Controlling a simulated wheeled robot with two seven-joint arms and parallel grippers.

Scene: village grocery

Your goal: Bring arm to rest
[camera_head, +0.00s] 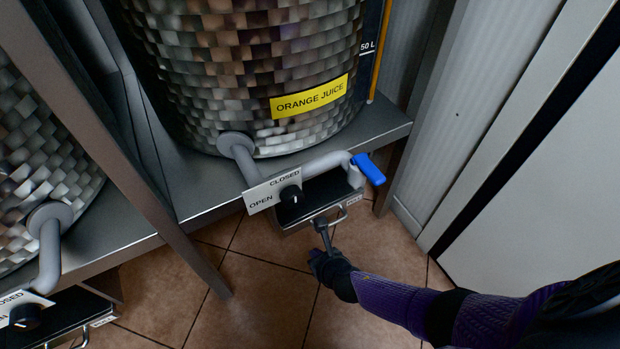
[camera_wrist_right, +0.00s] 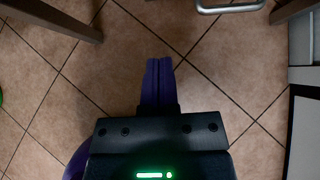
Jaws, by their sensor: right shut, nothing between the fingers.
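My right gripper (camera_head: 321,224) is shut and empty. In the head view its fingertips lie just below the small metal handle (camera_head: 330,217) under the orange juice tap; I cannot tell whether they touch it. In the right wrist view my right gripper (camera_wrist_right: 158,62) points over bare floor tiles, its fingers together, with a metal handle (camera_wrist_right: 230,8) ahead and to the right, apart from the fingers. My purple right arm comes in from the lower right of the head view. My left gripper is not in view.
A tiled metal tank labelled orange juice (camera_head: 310,97) stands on a grey shelf (camera_head: 190,190). Its tap has a blue lever (camera_head: 368,169) and an open/closed dial (camera_head: 291,194). A second tank (camera_head: 40,150) is at the left. A white panel (camera_head: 540,170) stands at the right. Floor (camera_head: 260,290) below is clear.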

